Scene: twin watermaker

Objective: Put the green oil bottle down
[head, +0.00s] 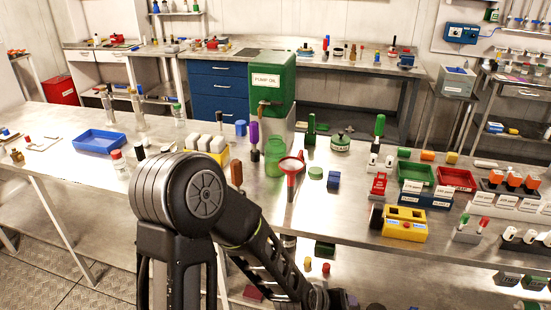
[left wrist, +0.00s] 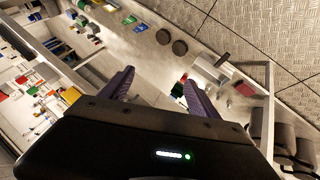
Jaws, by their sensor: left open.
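A translucent green bottle (head: 274,157) stands upright on the steel bench, in front of the green box (head: 268,84) labelled pump oil. No hand holds it. A red funnel (head: 292,170) and a green cap (head: 316,173) are to its right. My left gripper (left wrist: 158,76) shows in the left wrist view with its two dark fingers apart and nothing between them. In the head view an arm of mine bends in front of the bench toward the lower right, and its gripper is out of frame. My right gripper is not in view.
A blue tray (head: 99,142) and a tray of white-capped items (head: 207,146) stand left of the bottle. A yellow block (head: 404,223) and red and green trays (head: 456,179) are to the right. Bare steel lies around the bench front, right of the funnel.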

